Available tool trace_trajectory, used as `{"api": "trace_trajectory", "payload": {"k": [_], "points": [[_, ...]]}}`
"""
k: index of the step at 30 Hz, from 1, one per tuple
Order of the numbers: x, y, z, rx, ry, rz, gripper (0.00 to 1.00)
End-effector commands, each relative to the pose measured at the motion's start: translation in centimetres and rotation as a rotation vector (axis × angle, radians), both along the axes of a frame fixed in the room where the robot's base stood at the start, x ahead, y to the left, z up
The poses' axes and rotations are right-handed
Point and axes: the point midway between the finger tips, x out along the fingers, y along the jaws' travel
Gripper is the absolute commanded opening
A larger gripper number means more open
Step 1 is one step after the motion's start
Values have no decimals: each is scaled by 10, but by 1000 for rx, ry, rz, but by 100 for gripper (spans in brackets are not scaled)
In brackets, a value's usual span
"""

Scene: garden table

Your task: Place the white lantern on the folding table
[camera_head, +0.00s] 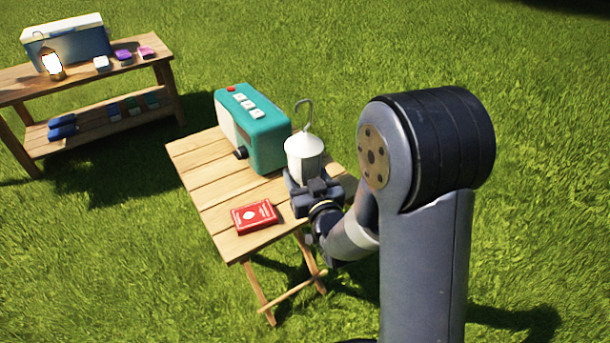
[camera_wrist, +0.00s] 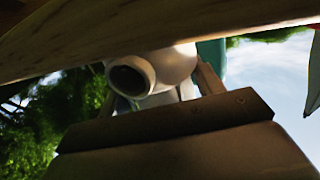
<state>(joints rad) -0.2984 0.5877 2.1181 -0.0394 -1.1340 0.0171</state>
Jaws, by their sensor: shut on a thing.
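The white lantern (camera_head: 304,157) is upright, with a conical top and a wire hook, at the right side of the folding table (camera_head: 207,180). My gripper (camera_head: 309,180) is shut on its lower part and hides its base. I cannot tell whether the lantern touches the tabletop.
A teal radio (camera_head: 265,135) stands on the table just behind and left of the lantern. A red card box (camera_head: 255,216) lies at the front. A wooden bench (camera_head: 88,77) at the back left holds a cooler (camera_head: 68,42), a lit lantern (camera_head: 53,66) and small items.

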Motion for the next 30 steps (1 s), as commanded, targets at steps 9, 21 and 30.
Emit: {"api": "trace_trajectory", "payload": {"k": [9, 21, 30], "points": [[0, 0, -5, 1, -3, 0, 27], [0, 0, -5, 0, -1, 0, 88], [-9, -3, -5, -1, 3, 0, 88]]}}
